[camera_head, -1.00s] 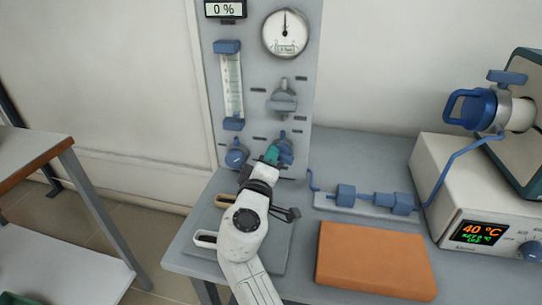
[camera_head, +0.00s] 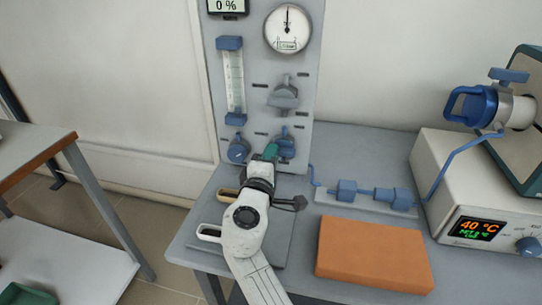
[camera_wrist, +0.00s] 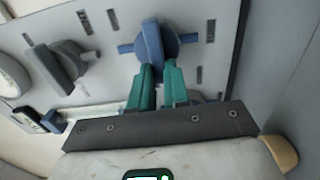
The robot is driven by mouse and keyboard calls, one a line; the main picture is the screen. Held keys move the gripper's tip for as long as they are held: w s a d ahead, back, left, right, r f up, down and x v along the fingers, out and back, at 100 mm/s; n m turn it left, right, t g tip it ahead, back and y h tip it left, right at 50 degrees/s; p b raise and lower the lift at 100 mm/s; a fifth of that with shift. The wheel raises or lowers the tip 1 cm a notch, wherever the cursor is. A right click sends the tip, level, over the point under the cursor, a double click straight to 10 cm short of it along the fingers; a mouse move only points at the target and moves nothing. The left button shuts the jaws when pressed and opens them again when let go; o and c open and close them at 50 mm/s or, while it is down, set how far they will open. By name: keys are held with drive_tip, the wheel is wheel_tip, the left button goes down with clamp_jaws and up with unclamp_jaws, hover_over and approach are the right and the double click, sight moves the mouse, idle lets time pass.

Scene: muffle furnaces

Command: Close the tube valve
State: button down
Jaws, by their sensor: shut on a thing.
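A blue valve with a flat handle (camera_wrist: 152,42) sits low on the grey panel. In the wrist view its handle stands nearly upright, with short blue stubs to either side. My gripper (camera_wrist: 156,72) has its two teal fingers at the lower end of this handle, one on each side, closed on it. In the head view the blue valve (camera_head: 286,143) is at the panel's lower right, and my gripper (camera_head: 270,151) reaches it from below left, covering part of it.
The gauge (camera_head: 288,28) is at the top. An orange block (camera_head: 372,253), blue pipe fittings (camera_head: 372,195) and a furnace (camera_head: 465,190) stand to the right.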

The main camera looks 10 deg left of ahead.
drive_tip(key=shift+a+f, duration=0.1)
drive_tip(key=c, duration=1.1)
unclamp_jaws()
drive_tip(key=s+p, duration=0.1)
drive_tip(key=s, duration=1)
drive_tip(key=shift+a, duration=0.15)
